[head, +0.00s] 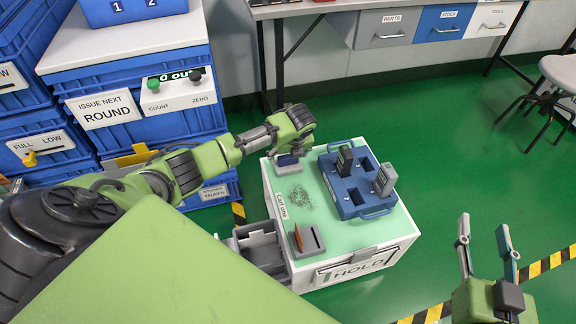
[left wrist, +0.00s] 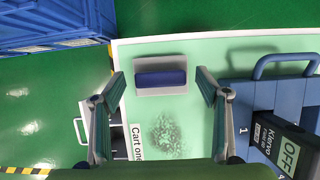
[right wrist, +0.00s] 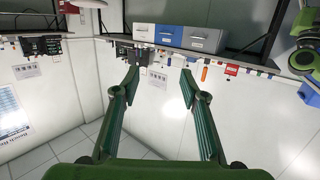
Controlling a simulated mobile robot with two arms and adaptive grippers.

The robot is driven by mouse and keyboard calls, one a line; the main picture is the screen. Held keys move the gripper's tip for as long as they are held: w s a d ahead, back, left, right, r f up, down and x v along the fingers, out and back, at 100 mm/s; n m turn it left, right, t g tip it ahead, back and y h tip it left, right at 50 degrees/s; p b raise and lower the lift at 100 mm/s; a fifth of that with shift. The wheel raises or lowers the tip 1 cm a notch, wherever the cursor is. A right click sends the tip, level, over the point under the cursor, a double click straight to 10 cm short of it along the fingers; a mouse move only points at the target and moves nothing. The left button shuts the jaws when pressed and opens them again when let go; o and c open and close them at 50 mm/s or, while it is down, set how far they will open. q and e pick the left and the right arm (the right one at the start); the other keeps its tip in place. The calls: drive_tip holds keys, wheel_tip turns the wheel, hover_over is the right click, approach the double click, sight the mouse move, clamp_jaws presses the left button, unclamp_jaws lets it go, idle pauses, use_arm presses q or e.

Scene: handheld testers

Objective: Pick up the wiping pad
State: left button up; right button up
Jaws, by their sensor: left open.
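The wiping pad, a dark blue block on a pale grey base, lies at the far left corner of the cart top in the head view (head: 287,161). It also shows in the left wrist view (left wrist: 161,78). My left gripper (head: 291,146) is above it, pointing down. In the left wrist view, its open fingers (left wrist: 160,80) stand on either side of the pad, with gaps between them and it. My right gripper (head: 484,227) is open and empty, over the floor right of the cart. Its spread fingers show in the right wrist view (right wrist: 162,80).
The cart top (head: 345,232) has a dark smudge (head: 299,198) near the pad. A blue tray (head: 352,207) with upright testers stands right of it. A grey holder with an orange piece (head: 307,241) is at the near edge. Blue crates (head: 100,80) stand left.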

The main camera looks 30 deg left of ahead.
use_arm(q)
drive_tip(key=shift+w+a+f, duration=0.2)
drive_tip(key=shift+f, duration=0.45)
drive_tip(key=c, duration=1.2)
use_arm(e)
drive_tip(key=r, duration=0.1)
drive_tip(key=r+t, duration=0.1)
drive_tip(key=r, duration=0.2)
drive_tip(key=shift+w+a+t+y, duration=0.2)
drive_tip(key=shift+a+t+y, duration=0.1)
drive_tip(key=shift+t, duration=0.1)
use_arm(q)
drive_tip(key=shift+r, duration=0.1)
use_arm(e)
drive_tip(key=shift+f, duration=0.15)
